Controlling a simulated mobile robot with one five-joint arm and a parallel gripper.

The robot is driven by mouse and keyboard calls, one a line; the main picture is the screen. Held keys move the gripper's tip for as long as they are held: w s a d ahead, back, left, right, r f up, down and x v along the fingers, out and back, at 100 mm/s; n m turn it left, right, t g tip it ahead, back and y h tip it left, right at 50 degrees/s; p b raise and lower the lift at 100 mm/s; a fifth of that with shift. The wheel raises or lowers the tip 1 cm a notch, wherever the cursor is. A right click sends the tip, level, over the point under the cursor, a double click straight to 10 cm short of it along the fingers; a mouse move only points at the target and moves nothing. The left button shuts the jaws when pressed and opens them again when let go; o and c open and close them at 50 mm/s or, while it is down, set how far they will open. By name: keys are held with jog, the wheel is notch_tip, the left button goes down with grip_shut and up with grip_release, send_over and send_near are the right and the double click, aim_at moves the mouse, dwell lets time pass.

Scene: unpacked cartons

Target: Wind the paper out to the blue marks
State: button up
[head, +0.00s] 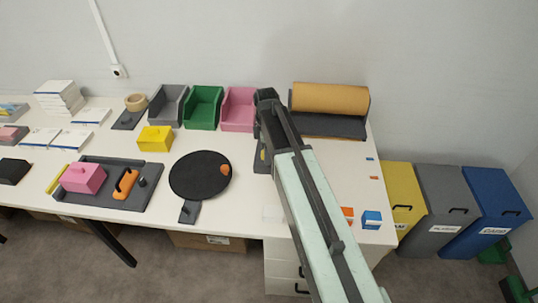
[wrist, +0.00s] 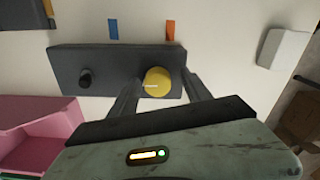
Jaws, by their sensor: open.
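The brown paper roll (head: 330,98) lies in a dark holder (head: 328,126) at the back right of the table. No paper is seen drawn out over the white top. A blue mark (head: 370,159) and an orange mark (head: 373,177) are near the right table edge. Another blue mark (wrist: 113,29) and orange mark (wrist: 170,30) show in the wrist view beyond a dark plate (wrist: 115,62). The plate bears a black peg (wrist: 85,77) and a yellow round knob (wrist: 158,82). My gripper (wrist: 162,85) is open, its fingers on either side of the yellow knob; contact cannot be told.
Grey, green and pink bins (head: 240,108) stand left of the roll; the pink one is close to my gripper. A black round disc (head: 200,175) lies further left. A blue block (head: 371,218) stands at the front right. My arm hides part of the table.

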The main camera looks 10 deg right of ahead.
grip_shut()
jog(key=shift+d, duration=0.4)
jog(key=shift+a+m, duration=0.3)
jog(key=shift+a, duration=0.05)
jog(key=shift+a+m, duration=0.1)
jog(key=shift+m, duration=0.5)
jog(key=m, duration=0.6)
jog(key=shift+s, duration=0.1)
jog(key=shift+m, duration=0.3)
grip_release()
jog(key=shift+a, duration=0.1)
